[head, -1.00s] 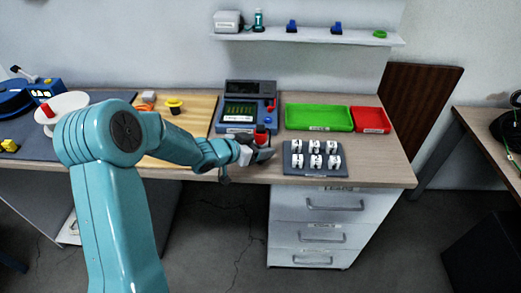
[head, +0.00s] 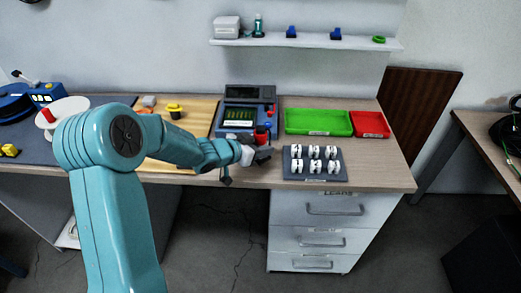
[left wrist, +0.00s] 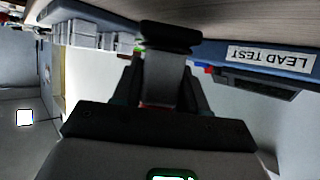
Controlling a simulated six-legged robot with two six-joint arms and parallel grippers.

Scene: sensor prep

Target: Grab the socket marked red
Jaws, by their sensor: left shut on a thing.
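The blue tester (head: 238,123) stands at the back of the bench, with a small red part (head: 262,129) low at its front right. My left gripper (head: 262,155) is just in front of that part. In the left wrist view the fingers (left wrist: 165,80) are shut on a grey piece with a black round top, apparently the socket (left wrist: 165,38). A little red shows low between the fingers, but I cannot read any marking. The blue edge labelled LEAD TEST (left wrist: 270,58) is beside it. My right gripper is out of view.
A dark tray (head: 315,176) with several white pieces lies right of my left gripper. A green bin (head: 318,122) and a red bin (head: 370,124) stand behind it. A yellow-and-black piece (head: 174,110) lies on the wooden board left of the tester.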

